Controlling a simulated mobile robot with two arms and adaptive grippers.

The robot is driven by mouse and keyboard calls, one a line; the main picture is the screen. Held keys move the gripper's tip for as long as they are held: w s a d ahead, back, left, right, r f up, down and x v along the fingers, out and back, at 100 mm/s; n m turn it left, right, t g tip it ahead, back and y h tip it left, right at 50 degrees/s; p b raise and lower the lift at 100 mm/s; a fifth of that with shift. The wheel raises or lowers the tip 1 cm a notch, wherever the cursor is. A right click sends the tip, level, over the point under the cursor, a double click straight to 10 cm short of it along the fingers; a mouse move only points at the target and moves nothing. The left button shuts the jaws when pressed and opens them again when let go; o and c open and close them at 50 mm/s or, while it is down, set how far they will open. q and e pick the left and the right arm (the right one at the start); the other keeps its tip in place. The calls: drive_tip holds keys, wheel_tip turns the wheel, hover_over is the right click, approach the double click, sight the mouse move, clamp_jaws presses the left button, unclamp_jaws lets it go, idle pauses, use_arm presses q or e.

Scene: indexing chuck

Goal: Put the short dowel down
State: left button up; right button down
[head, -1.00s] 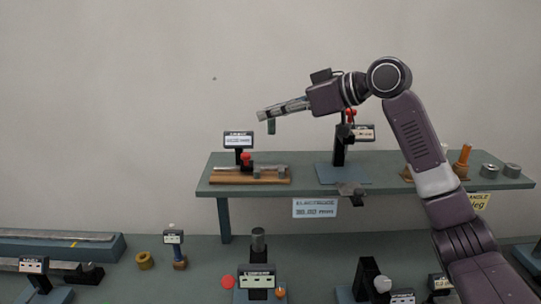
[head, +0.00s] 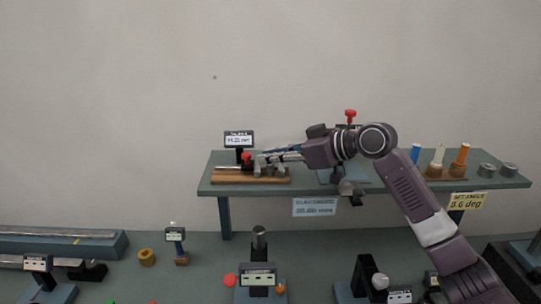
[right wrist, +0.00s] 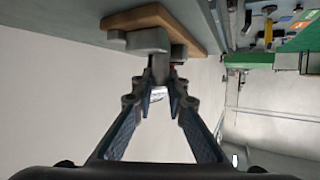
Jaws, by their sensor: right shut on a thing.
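My right gripper (head: 262,160) is low over the wooden board (head: 228,180) at the left end of the raised shelf. It also shows in the right wrist view (right wrist: 160,88), with its fingers closed on the short dowel (right wrist: 159,70), a small grey cylinder. The dowel is beside a grey block on the wooden board; I cannot tell whether it touches the board. In the head view the fingers and grey parts around it make the dowel hard to pick out. My left gripper is not in view.
A display (head: 239,139) and a red knob (head: 246,157) stand at the board's left part. Coloured pegs (head: 439,155) and two grey discs (head: 486,170) are on the shelf's right side. Several gauges and fixtures crowd the lower bench. Bare shelf (head: 390,186) shows along the front.

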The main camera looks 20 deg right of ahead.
drive_tip(key=shift+f, duration=0.1)
drive_tip(key=c, duration=1.9)
unclamp_jaws()
drive_tip(key=shift+c, duration=0.2)
drive_tip(key=shift+s+d, duration=0.15)
drive_tip(key=shift+s, duration=0.05)
drive_tip(key=b+v, duration=0.4)
drive_tip(key=v, duration=0.7)
drive_tip(key=shift+d+r, duration=0.15)
drive_tip(key=shift+r, duration=0.15)
drive_tip(key=shift+s+f, duration=0.15)
drive_tip(key=shift+s, duration=0.05)
